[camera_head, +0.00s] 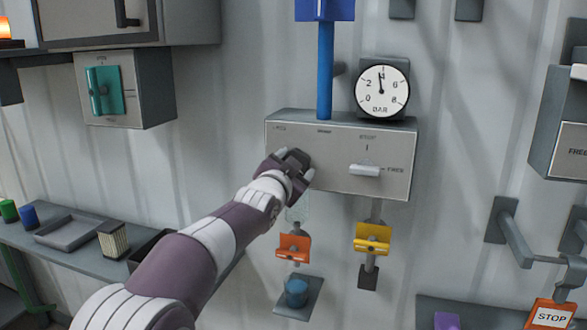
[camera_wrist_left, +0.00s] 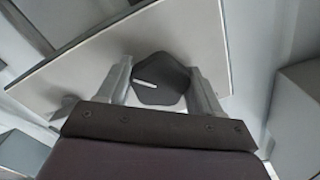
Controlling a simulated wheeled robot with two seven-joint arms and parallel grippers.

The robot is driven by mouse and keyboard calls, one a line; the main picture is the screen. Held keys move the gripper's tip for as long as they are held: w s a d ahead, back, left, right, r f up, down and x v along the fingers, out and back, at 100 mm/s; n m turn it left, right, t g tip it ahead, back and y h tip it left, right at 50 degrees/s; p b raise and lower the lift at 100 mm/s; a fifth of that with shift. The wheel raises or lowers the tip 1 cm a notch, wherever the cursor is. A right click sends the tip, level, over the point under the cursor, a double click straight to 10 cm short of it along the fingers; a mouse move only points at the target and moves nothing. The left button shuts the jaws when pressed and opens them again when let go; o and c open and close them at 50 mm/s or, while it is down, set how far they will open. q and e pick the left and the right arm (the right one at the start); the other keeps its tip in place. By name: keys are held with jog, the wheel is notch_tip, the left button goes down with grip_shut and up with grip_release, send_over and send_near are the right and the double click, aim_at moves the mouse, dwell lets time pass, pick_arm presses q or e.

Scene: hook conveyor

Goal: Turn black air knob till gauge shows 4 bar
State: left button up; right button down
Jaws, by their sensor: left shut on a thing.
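The round white gauge (camera_head: 382,91), marked BAR, sits on top of the grey control box (camera_head: 340,150). Its needle points almost straight up, close to the 4 mark at the top. My left gripper (camera_head: 303,167) is at the left part of the box front. In the left wrist view, its two fingers (camera_wrist_left: 162,82) are shut on the sides of the black air knob (camera_wrist_left: 158,75), which has a white line on its face. In the head view the knob is mostly hidden by the gripper. My right gripper is not in view.
A white lever (camera_head: 365,169) sits right of the knob on the same box. A blue pipe (camera_head: 325,70) rises from the box. Orange (camera_head: 293,246) and yellow (camera_head: 372,240) valve handles hang below. A shelf (camera_head: 60,238) with small items runs along the left.

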pick_arm(q)
jog(key=shift+r, duration=0.3)
jog(key=o, duration=1)
jog(key=shift+o, duration=0.2)
jog(key=shift+s+f, duration=0.1)
jog(key=shift+f, duration=0.1)
jog(key=b+v, duration=0.5)
jog(key=v, duration=0.7)
jog(key=shift+s, duration=0.35)
